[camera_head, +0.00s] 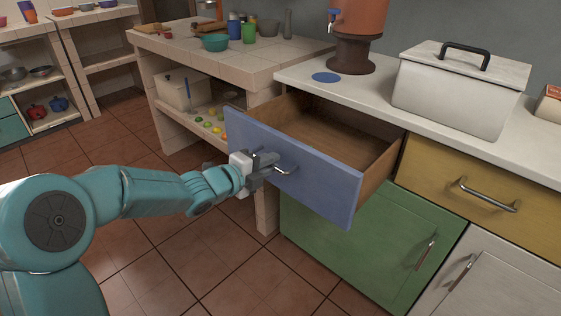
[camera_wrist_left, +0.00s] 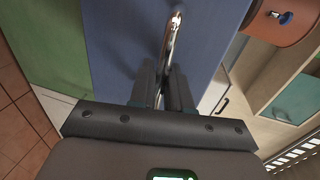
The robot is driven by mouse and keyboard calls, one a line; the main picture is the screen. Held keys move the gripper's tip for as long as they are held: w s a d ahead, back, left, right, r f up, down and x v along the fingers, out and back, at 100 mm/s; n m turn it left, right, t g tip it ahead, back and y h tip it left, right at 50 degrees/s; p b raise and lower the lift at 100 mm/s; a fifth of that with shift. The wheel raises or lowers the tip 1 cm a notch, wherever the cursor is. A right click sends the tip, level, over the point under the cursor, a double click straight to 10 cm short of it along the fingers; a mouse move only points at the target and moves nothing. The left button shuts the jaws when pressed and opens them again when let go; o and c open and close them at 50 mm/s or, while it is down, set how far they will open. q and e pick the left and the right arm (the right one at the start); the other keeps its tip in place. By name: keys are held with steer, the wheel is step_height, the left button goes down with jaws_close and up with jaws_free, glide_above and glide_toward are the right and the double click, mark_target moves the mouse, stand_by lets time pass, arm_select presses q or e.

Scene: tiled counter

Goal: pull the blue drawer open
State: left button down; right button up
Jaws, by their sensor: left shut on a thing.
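The blue drawer (camera_head: 320,172) stands pulled out from the counter in the head view, and its bare wooden inside shows. Its metal bar handle (camera_head: 288,169) is on the blue front. My left gripper (camera_head: 266,162) is at the left part of this handle, shut on it. In the left wrist view the blue front (camera_wrist_left: 215,40) fills the middle, and the handle (camera_wrist_left: 172,40) runs down between the two fingers of my left gripper (camera_wrist_left: 163,88). My right gripper is in neither view.
A green cupboard door (camera_head: 375,245) is below the drawer, and a yellow drawer (camera_head: 470,185) is to the right. A white lidded box (camera_head: 455,90) and a brown dispenser (camera_head: 355,35) stand on the counter. The tiled floor (camera_head: 120,240) in front is clear.

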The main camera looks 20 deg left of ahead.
arm_select(q)
steer(key=shift+f+v, duration=0.2)
steer(key=shift+v, duration=0.8)
steer(key=shift+s+a, duration=0.1)
steer(key=c, duration=1.3)
jaws_free()
steer(key=shift+s, duration=0.15)
